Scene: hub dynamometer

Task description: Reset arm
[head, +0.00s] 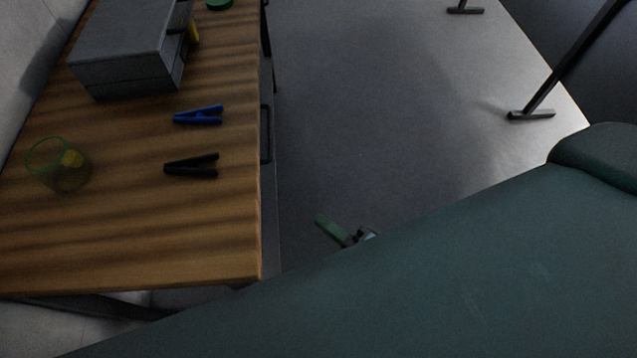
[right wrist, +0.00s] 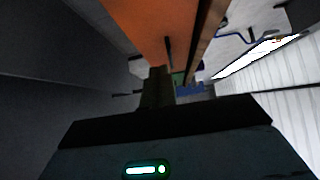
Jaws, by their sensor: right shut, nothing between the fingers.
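My right gripper (head: 332,228) shows in the head view as a small green and dark piece past the edge of a large teal surface, part of my own body. It is over the grey floor, to the right of the wooden workbench and apart from it. It is shut with nothing held. Most of the right arm is hidden behind the teal surface. My left arm and gripper are not in view.
On the workbench (head: 130,240) are a grey toolbox (head: 125,75), a blue clamp (head: 198,115), a black clamp (head: 191,166) and a clear green-rimmed cup (head: 45,170) with something yellow. Grey floor (head: 400,120) is open right of the bench; a dark stand (head: 555,85) is farther right.

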